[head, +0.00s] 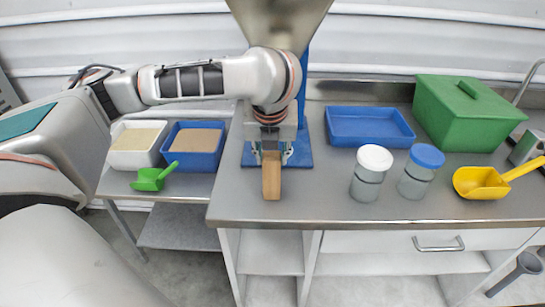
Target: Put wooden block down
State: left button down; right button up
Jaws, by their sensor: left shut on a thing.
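My left gripper (271,154) comes down from the left arm over the left part of the steel counter (320,204). It is shut on the wooden block (271,180), a tan upright piece that sticks out below the fingers. The block is in front of the hopper's blue base plate (304,154). I cannot tell whether its lower end touches the counter. My right gripper is not in view.
The metal hopper (280,18) rises behind my gripper. A blue tray (369,126), two jars (369,170) (421,170), a green lidded box (467,110) and a yellow scoop (485,184) stand to the right. White and blue bins (136,157) (193,160) and a green scoop (152,178) are left. The counter's front strip is clear.

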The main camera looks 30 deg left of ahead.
pick_arm(q)
jog(key=shift+r, duration=0.15)
jog(key=c, duration=1.5)
grip_release()
